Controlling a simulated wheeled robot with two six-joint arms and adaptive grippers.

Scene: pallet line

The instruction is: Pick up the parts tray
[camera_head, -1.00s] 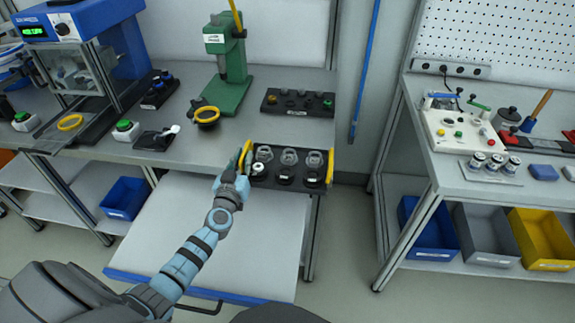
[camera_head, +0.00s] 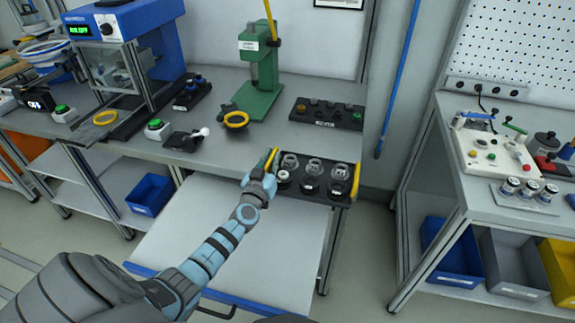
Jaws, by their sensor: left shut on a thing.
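The parts tray (camera_head: 323,199) is a dark tray with yellow handles at its two ends. It holds several round parts with clear tops. It is at the front edge of the grey workbench (camera_head: 225,162), above the pulled-out white drawer shelf. My left gripper (camera_head: 266,172) is shut on the tray's left yellow handle. The gripper covers part of that handle. Whether the tray rests on the bench edge or hangs clear of it, I cannot tell. My right gripper is not in view.
A green press (camera_head: 260,75) and a second dark tray (camera_head: 326,115) stand behind on the bench. A blue machine (camera_head: 125,30) is at the left. A second bench (camera_head: 470,190) at the right holds a white control box (camera_head: 495,148). A floor gap separates the benches.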

